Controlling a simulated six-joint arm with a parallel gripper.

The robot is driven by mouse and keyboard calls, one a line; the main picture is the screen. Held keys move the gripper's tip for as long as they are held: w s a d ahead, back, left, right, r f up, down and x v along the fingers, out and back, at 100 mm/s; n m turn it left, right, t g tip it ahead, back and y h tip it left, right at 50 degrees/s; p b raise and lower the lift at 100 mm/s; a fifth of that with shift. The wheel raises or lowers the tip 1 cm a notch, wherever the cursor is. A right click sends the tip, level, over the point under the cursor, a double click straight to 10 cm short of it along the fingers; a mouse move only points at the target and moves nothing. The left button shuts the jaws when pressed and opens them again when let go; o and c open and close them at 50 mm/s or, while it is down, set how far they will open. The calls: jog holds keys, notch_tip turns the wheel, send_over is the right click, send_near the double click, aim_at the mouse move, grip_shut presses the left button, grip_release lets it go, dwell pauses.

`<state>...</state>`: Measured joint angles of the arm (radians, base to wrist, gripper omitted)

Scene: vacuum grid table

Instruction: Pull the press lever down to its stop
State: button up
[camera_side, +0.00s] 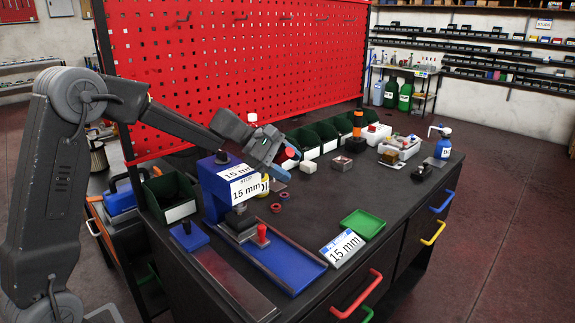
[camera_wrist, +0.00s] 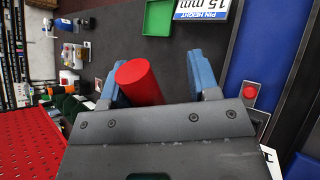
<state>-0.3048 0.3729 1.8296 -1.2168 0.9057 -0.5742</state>
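The blue press (camera_side: 210,181) with white 15 mm labels stands at the left part of the table. A red cylindrical grip (camera_side: 288,155), which looks like the lever's handle, is beside my gripper (camera_side: 279,170) to the right of the press head. In the wrist view the red grip (camera_wrist: 139,82) lies between the two blue fingers of my gripper (camera_wrist: 153,62). It is close to or against the left finger, with a clear gap to the right finger. My gripper is open. The lever's arm is mostly hidden behind my gripper.
A red-topped peg (camera_side: 262,232) stands before the press by a blue tray (camera_side: 287,266). A green tray (camera_side: 362,224) and a pin height sign (camera_side: 342,248) lie to the right. Green bins (camera_side: 325,131) line the back under the red pegboard (camera_side: 235,70).

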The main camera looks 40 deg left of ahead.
jog(key=v, duration=1.3)
jog(key=shift+s+a, duration=0.2)
jog(key=shift+s, duration=0.05)
jog(key=shift+d+r, duration=0.1)
jog(key=s+d+f+m+g+y, duration=0.1)
jog(key=s+d+m+g+y, duration=0.2)
jog(key=s+d+m, duration=0.75)
jog(key=s+d+f+m+y, duration=0.2)
jog(key=s+m, duration=0.2)
jog(key=s, duration=0.3)
jog(key=s+d+f+m+t+y, duration=0.1)
jog(key=s+f+m+y, duration=0.2)
jog(key=s, duration=0.4)
jog(key=shift+d+f+m, duration=0.25)
jog(key=shift+d+m, duration=0.15)
jog(key=shift+m, duration=0.45)
